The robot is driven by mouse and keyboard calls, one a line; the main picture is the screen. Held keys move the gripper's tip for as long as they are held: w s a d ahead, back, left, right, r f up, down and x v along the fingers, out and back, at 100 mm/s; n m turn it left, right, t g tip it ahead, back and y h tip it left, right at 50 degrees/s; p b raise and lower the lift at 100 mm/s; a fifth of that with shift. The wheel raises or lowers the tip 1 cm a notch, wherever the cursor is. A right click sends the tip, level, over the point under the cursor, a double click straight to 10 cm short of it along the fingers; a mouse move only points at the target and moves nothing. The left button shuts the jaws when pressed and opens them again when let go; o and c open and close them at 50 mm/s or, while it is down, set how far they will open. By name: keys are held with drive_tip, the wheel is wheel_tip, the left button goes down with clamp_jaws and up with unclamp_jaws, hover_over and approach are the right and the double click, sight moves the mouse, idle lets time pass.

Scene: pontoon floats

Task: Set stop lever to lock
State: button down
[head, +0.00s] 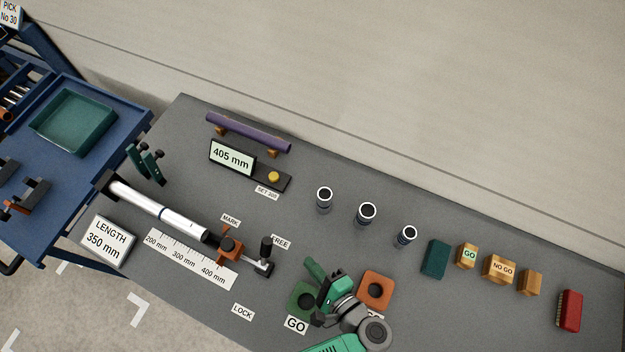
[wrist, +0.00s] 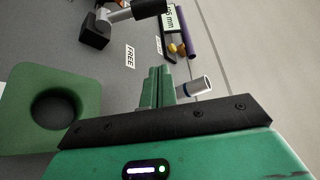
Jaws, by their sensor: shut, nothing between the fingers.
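The stop lever (head: 266,246) has an upright black handle and stands at the right end of the ruler, next to the FREE label (head: 281,242). The LOCK label (head: 243,312) lies nearer the front edge, apart from the lever. In the wrist view the lever's black handle (wrist: 150,8) shows at the top, cut by the edge, with the FREE label (wrist: 130,56) below it. My gripper (head: 311,265) is to the right of the lever and apart from it. Its green fingers (wrist: 157,84) are together and hold nothing.
A green holed block (head: 303,301) and an orange holed block (head: 375,291) flank my gripper. An orange stop (head: 230,250) sits by the ruler (head: 190,258), beside a silver bar (head: 150,207). Several dark-rimmed cylinders (head: 366,213) stand behind. Bare bench lies between lever and LOCK label.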

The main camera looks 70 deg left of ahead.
sight(265, 253)
drive_tip(key=p+x, duration=0.1)
drive_tip(key=x, duration=0.9)
drive_tip(key=shift+s+r, duration=0.15)
drive_tip(key=s+r+p, duration=0.1)
drive_tip(key=s+d, duration=0.1)
drive_tip(key=s, duration=0.1)
drive_tip(key=shift+d+r+p, duration=0.15)
drive_tip(key=shift+r+p, duration=0.2)
drive_tip(key=shift+r, duration=0.05)
drive_tip(key=shift+d, duration=0.15)
